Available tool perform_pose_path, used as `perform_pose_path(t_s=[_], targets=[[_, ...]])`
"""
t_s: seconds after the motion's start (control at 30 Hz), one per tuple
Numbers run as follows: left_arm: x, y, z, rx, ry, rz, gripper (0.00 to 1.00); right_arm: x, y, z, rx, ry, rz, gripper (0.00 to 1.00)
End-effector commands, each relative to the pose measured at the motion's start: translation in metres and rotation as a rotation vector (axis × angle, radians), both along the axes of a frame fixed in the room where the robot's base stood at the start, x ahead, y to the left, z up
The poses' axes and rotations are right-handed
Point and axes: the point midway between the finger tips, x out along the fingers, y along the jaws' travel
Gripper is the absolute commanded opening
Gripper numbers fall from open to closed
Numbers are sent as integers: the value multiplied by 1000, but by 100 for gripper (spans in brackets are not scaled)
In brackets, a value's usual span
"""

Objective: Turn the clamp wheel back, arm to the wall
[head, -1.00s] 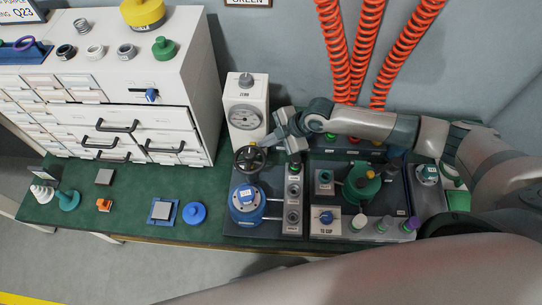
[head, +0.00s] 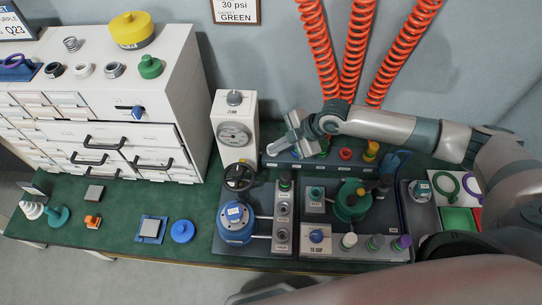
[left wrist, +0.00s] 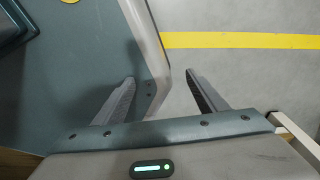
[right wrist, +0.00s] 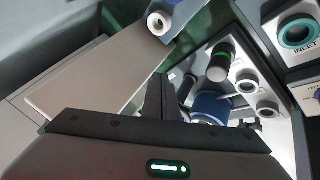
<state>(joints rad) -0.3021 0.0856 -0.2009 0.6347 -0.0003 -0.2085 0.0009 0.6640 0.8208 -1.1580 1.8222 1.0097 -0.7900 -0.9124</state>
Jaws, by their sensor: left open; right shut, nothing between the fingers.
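The black clamp wheel (head: 239,177) stands in front of the white gauge box, above and behind the blue cylinder (head: 236,222) on the dark test plate (head: 258,200). I cannot make out a separate clamp arm. My right gripper (head: 280,138) is shut and empty, above the bench to the right of the gauge box and apart from the wheel. In the right wrist view its shut black fingers (right wrist: 157,95) appear in front of the blue cylinder (right wrist: 210,106). My left gripper (left wrist: 160,78) is open and empty above the floor; the head view does not show it clearly.
The white gauge box (head: 234,112) stands behind the wheel. A panel with coloured knobs (head: 345,154) lies beneath my right arm. A second station with a green fixture (head: 352,200) is to the right. Several loose parts and the drawer cabinet (head: 150,105) are to the left.

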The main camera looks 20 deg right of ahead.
Motion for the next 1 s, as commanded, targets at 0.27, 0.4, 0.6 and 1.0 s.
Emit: perform_pose_path(t_s=[0.27, 0.4, 0.6, 1.0], targets=[[51, -24, 0, -37, -109, -4, 66, 8, -22, 29, 0, -1, -2, 0], [63, -30, 3, -46, -137, -5, 66, 9, -26, 36, 0, -1, 0, 0], [62, -31, 4, -48, -141, -5, 66, 9, -27, 38, 1, 1, 0, 0], [48, -29, 2, -45, -121, -5, 66, 9, -27, 38, 0, 1, -1, 0]])
